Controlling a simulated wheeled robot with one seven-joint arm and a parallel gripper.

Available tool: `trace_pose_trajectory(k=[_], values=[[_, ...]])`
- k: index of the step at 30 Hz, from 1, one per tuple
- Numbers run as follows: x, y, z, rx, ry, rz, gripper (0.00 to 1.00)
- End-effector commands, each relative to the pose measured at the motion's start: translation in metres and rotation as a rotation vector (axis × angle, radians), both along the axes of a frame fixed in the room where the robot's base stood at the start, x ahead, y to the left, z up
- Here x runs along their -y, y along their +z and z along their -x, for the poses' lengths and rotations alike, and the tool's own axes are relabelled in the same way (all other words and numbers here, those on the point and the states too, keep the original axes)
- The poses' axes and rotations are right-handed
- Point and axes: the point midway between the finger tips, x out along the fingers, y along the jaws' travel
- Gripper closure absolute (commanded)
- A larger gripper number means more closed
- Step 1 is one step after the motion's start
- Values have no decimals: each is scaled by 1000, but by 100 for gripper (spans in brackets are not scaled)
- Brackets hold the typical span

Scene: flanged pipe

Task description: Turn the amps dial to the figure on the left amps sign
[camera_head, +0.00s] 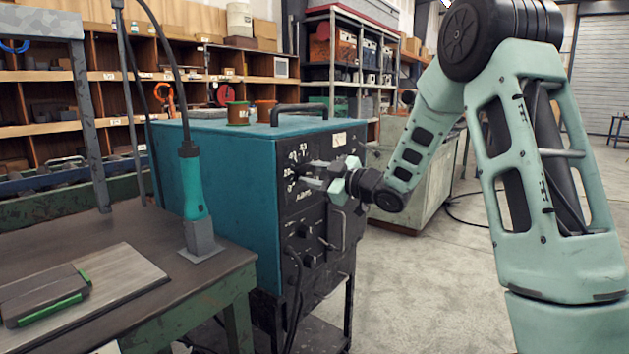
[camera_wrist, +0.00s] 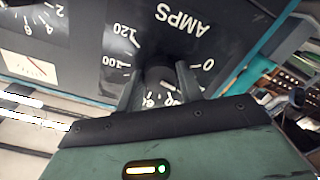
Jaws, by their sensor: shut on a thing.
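The amps dial (camera_wrist: 157,75) is a dark round knob on the black front panel (camera_wrist: 85,40) of a teal machine. In the wrist view the panel appears upside down, with AMPS lettering and figures including 0, 100 and 120 around the dial. My gripper (camera_wrist: 160,88) has one finger on each side of the knob and is shut on it. A pale mark shows on the knob between the fingers, but the figure it points to is unclear. In the head view my gripper (camera_head: 318,177) reaches the panel from the right and partly covers the dial. I cannot make out a left amps sign.
The teal machine (camera_head: 215,160) has a handle on top and more knobs and cables lower on its front. A workbench (camera_head: 205,280) with a turquoise-handled tool (camera_head: 192,185) stands at left. Shelves fill the back. The floor at right is open.

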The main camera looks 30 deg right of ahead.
Motion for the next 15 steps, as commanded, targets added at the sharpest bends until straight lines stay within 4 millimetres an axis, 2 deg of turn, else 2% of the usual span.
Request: trace_pose_trajectory(k=[12,13,15], values=[[0,-1,0,-2,0,6,86],[0,-1,0,-2,0,6,55],[0,-1,0,-1,-1,6,41]])
